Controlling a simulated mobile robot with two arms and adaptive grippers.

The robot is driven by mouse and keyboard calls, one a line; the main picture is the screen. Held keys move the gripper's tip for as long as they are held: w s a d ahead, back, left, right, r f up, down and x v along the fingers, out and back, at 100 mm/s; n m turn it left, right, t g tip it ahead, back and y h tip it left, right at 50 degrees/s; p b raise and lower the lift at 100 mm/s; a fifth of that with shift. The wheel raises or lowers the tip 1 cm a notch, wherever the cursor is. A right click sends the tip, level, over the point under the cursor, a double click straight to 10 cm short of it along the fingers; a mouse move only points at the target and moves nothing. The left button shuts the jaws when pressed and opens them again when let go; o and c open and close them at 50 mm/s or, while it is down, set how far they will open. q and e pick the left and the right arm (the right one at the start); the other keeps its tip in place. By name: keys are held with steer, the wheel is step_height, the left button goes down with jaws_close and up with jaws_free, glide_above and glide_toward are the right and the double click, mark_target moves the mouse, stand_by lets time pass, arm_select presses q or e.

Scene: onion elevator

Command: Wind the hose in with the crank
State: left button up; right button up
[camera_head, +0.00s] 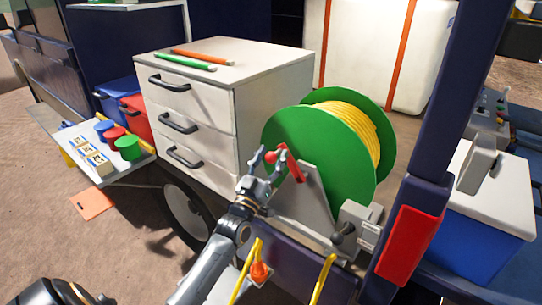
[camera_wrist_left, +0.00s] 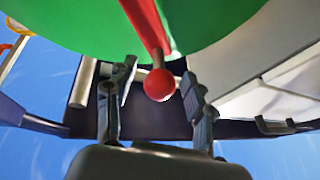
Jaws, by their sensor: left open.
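The green hose reel (camera_head: 305,150) holds a wound yellow hose (camera_head: 352,125) and stands on a grey bracket at the truck's side. Its red crank (camera_head: 292,165) ends in a round red knob (camera_head: 270,157). My left gripper (camera_head: 267,164) is open at the knob, its fingers on either side. In the left wrist view the crank arm (camera_wrist_left: 146,25) comes down from the top and the knob (camera_wrist_left: 160,84) sits between the two spread fingers (camera_wrist_left: 157,95). Gaps show on both sides of the knob. My right gripper is in neither view.
A white drawer cabinet (camera_head: 190,110) stands left of the reel, with a green and an orange stick on top. A grey valve box (camera_head: 357,228) and a red panel (camera_head: 410,240) are at the right. A side shelf (camera_head: 80,160) carries cups and small boxes.

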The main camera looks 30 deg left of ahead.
arm_select(q)
jaws_close()
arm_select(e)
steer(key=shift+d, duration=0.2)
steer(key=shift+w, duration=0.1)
arm_select(q)
steer(key=shift+d, duration=0.1)
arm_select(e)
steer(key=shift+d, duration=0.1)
